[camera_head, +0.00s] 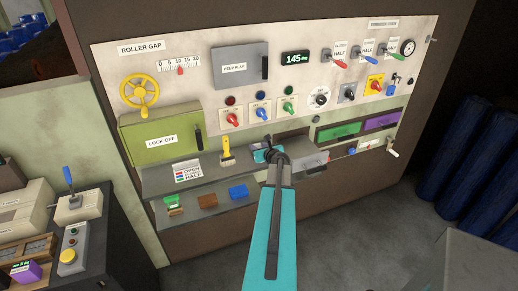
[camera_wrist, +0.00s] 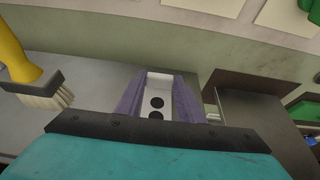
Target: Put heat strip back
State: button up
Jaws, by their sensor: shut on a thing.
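In the wrist view, a white strip with two black dots (camera_wrist: 156,88) lies between the two purple-grey fingers of my gripper (camera_wrist: 157,95). I take it to be the heat strip. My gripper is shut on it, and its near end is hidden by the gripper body. In the head view my gripper (camera_head: 265,154) is over the grey shelf (camera_head: 205,178) below the panel, right of the yellow-handled brush (camera_head: 227,152). The arm largely hides the strip there. I cannot tell whether the strip touches the shelf.
The brush also shows in the wrist view (camera_wrist: 30,75), left of my gripper. Green (camera_head: 338,131) and purple (camera_head: 382,119) drawer fronts lie further right.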

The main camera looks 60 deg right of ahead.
jog(key=shift+f, duration=0.15)
jog(key=o, duration=1.1)
jog(key=shift+s+r, duration=0.1)
jog(key=shift+r, duration=0.1)
jog(key=b+v, duration=0.3)
jog(key=v, duration=0.9)
jog(key=shift+a+f, duration=0.15)
jog(key=shift+f, duration=0.05)
dwell(0.4)
